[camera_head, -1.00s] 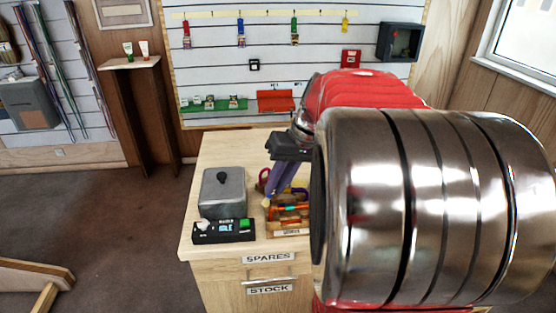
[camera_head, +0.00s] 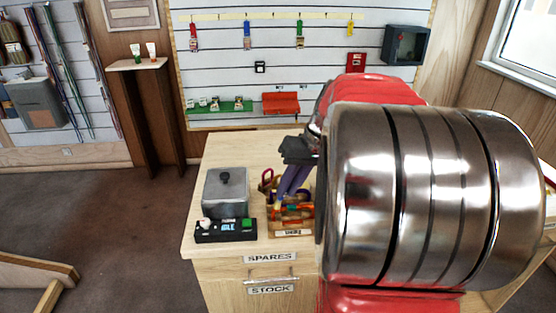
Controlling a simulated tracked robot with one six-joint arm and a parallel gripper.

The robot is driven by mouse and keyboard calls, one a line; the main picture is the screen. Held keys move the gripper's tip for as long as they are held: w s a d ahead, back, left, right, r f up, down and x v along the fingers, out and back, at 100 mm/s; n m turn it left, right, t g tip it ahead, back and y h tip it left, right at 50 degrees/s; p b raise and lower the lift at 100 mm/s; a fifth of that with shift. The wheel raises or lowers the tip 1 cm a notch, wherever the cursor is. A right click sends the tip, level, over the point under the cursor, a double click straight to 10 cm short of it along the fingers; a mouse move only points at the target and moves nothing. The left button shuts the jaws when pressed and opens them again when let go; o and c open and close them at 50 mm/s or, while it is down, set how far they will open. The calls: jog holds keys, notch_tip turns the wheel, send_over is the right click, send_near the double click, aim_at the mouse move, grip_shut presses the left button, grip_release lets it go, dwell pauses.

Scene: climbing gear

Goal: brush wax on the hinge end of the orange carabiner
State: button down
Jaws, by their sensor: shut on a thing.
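My gripper (camera_head: 291,182) shows as dark and purple parts pointing down over the near end of the cabinet top. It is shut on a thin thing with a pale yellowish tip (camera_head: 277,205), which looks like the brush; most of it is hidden. Below and beside it is a wooden tray (camera_head: 292,233) with a small label, holding orange and other coloured pieces. An orange piece (camera_head: 291,209) in it may be the carabiner, but its hinge end cannot be made out. Whether the tip touches anything is unclear.
A grey lidded pot (camera_head: 226,196) stands left of the tray, behind a black control unit (camera_head: 225,231) with a lit display and green button. My large metal arm link covers the right side. The cabinet top (camera_head: 235,149) is clear at the back.

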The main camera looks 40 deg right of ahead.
notch_tip(320, 180, up, 8)
jog(key=w+a, duration=0.1)
jog(key=a, duration=0.1)
jog(key=shift+w, duration=0.15)
dwell(0.6)
jog(key=shift+w+f, duration=0.1)
dwell(0.4)
